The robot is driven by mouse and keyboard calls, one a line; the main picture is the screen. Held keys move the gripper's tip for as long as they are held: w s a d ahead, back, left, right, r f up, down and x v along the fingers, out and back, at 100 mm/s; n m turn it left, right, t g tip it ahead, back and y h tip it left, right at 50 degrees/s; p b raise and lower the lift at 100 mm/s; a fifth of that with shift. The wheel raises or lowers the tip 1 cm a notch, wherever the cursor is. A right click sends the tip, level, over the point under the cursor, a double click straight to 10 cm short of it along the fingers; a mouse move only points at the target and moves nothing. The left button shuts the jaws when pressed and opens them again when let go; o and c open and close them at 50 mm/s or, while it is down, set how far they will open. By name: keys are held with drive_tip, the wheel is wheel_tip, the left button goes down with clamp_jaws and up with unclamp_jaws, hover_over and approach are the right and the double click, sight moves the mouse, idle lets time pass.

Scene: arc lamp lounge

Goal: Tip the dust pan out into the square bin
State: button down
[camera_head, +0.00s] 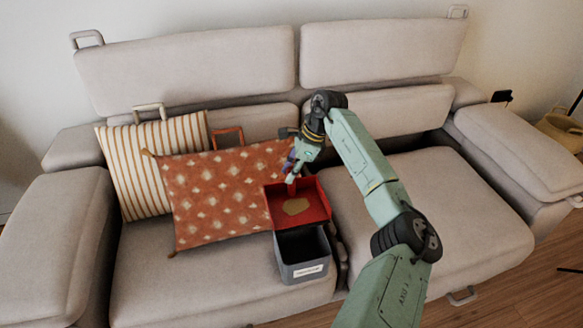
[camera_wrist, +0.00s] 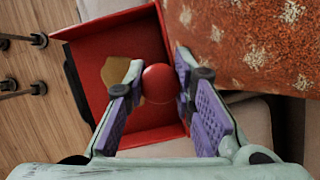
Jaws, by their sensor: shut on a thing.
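The red dust pan (camera_head: 316,197) has a tan heap of dust (camera_head: 296,206) on its floor. My gripper (camera_head: 291,178) is shut on the pan's handle at the back; in the wrist view the handle's round red end (camera_wrist: 159,83) sits between the purple-padded fingers. The wrist view also shows the pan's tray (camera_wrist: 138,42), with the dust partly hidden by a finger. The grey square bin (camera_head: 287,268), with a white label on its front, stands on the sofa seat just in front of the pan. Its dark opening shows and the pan covers its back edge from view.
An orange spotted cushion (camera_head: 220,190) lies close to the left of the pan and bin. A striped cushion (camera_head: 150,165) leans behind it on the beige sofa (camera_head: 215,292). The right seat (camera_head: 440,200) is clear beyond my arm.

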wheel_tip(320, 180, down, 3)
drive_tip(key=shift+r+b, duration=0.1)
drive_tip(key=shift+b, duration=0.4)
drive_tip(key=shift+s+d+r+t+y+b, duration=0.2)
drive_tip(key=shift+s+r+t+b, duration=0.15)
drive_tip(key=shift+s+r+t, duration=0.15)
drive_tip(key=shift+s+d+r+t+y+b, duration=0.1)
drive_tip(key=shift+s+r+t+y+b, duration=0.15)
drive_tip(key=shift+s+r+t, duration=0.25)
drive_tip(key=shift+s+d+r+n+t+y+b, duration=0.2)
drive_tip(key=shift+s+r+t+b, duration=0.15)
drive_tip(key=shift+s+t+b, duration=0.15)
drive_tip(key=shift+s+d+r+n+t+y+b, duration=0.1)
drive_tip(key=shift+s+r+n+t+b, duration=0.15)
drive_tip(key=shift+s+t+b, duration=0.2)
drive_tip(key=s+d+r+n+t+y+b, duration=0.1)
drive_tip(key=s+t+b, duration=0.3)
drive_tip(key=b, duration=0.7)
drive_tip(key=s+d+r+n+t+y+b, duration=0.1)
drive_tip(key=s+d+t+y+b, duration=0.1)
drive_tip(key=s+b, duration=0.5)
drive_tip(key=t+b, duration=0.1)
drive_tip(key=b, duration=0.4)
drive_tip(key=shift+s+d+t+y, duration=0.2)
drive_tip(key=shift+d+t+y, duration=0.15)
drive_tip(key=shift+s, duration=0.1)
drive_tip(key=shift+r, duration=0.15)
